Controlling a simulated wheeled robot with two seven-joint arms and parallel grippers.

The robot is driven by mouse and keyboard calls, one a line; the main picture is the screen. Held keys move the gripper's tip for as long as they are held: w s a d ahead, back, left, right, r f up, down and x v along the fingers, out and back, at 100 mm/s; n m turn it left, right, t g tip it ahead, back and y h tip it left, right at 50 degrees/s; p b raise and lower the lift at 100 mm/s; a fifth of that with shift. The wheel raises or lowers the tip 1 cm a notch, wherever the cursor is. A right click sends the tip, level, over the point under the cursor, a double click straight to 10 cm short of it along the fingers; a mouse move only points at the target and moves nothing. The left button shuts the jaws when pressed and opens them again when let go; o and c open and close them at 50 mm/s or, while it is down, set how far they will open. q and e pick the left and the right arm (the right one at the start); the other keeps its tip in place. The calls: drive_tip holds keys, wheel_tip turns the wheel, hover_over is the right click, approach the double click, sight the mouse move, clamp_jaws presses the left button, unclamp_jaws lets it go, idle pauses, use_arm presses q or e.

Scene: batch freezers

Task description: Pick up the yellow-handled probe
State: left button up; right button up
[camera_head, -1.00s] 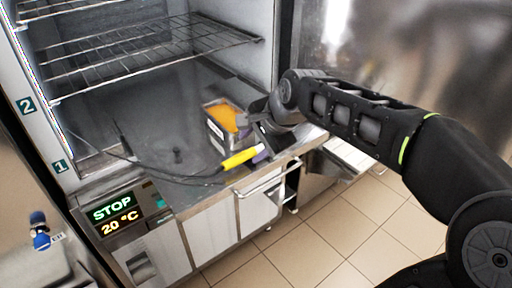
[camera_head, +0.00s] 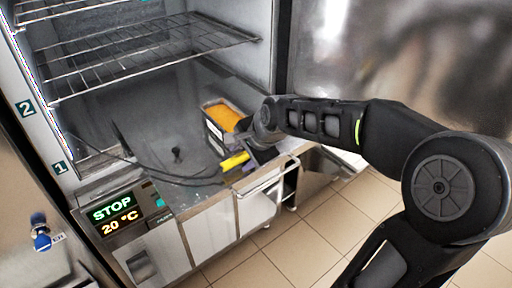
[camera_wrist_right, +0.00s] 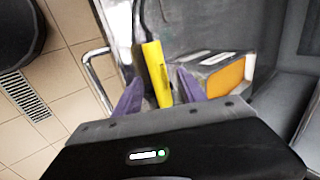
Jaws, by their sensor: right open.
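The yellow-handled probe (camera_head: 234,162) lies at the front edge of the freezer floor, its dark cable running left. In the right wrist view the yellow handle (camera_wrist_right: 156,72) stands between the two purple fingertips. My right gripper (camera_head: 256,158) is at the handle's right end; in the right wrist view its fingers (camera_wrist_right: 158,88) are open on either side of the handle, with gaps visible. The probe's far tip is hard to make out. My left gripper is not in view.
A metal container with orange content (camera_head: 222,114) stands close behind the probe. A wire shelf (camera_head: 150,55) hangs above. A bar handle (camera_head: 262,186) runs along the front below. The freezer floor to the left is mostly clear apart from the cable.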

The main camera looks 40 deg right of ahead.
drive_tip(key=shift+w+f, duration=0.1)
drive_tip(key=shift+f, duration=0.05)
idle(0.5)
clamp_jaws()
idle(0.4)
